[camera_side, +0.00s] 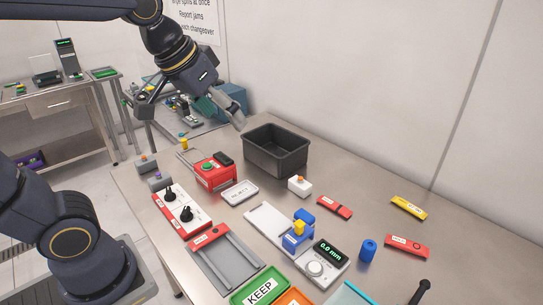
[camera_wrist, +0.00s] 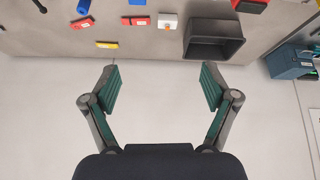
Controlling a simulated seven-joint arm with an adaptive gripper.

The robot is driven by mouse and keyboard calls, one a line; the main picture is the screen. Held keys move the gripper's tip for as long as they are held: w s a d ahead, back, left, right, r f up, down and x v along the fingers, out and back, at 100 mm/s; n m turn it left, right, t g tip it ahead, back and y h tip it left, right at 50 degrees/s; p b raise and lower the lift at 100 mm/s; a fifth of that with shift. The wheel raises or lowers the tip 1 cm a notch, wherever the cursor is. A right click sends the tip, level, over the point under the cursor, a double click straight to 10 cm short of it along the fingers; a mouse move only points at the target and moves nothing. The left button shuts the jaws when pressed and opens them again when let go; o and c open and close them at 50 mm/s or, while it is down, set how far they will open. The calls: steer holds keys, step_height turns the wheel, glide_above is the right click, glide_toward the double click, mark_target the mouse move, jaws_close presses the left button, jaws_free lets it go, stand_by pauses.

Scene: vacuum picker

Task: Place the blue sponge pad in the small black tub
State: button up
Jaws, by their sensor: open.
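The black tub (camera_side: 276,152) stands open at the back of the steel table, by the wall; the part of its inside that shows looks empty. It also shows in the wrist view (camera_wrist: 214,40). No blue piece is clearly a sponge pad: a blue cylinder (camera_side: 368,250) stands at the right, and blue blocks (camera_side: 298,237) sit on the gauge with a yellow part. The cylinder shows at the top edge of the wrist view (camera_wrist: 83,7). My gripper (camera_side: 232,112) is open and empty, raised above the table to the left of the tub. Its fingers (camera_wrist: 160,78) are wide apart.
A red box with a green button (camera_side: 214,172), a white label plate (camera_side: 241,192) and a small white button box (camera_side: 300,186) stand near the tub. Red tools and a yellow one (camera_side: 408,207) lie to the right. A green KEEP tray (camera_side: 260,288) is in front.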

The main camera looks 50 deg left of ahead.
steer(key=w+d+f+g, duration=0.1)
steer(key=w+d+f, duration=0.15)
steer(key=w, duration=0.65)
steer(key=m+g, duration=0.1)
steer(key=g, duration=0.3)
glide_above(305, 215)
steer(key=s, duration=0.1)
step_height(305, 215, down, 24)
steer(key=shift+s+d+f, duration=0.1)
steer(key=shift+s+f, duration=0.05)
steer(key=shift+f, duration=0.05)
steer(key=shift+w+f, duration=0.2)
steer(key=shift+f, duration=0.8)
steer(key=shift+w+f, duration=0.2)
steer(key=shift+f, duration=0.8)
steer(key=shift+w+f, duration=0.2)
steer(key=shift+f, duration=0.8)
steer(key=c, duration=1.1)
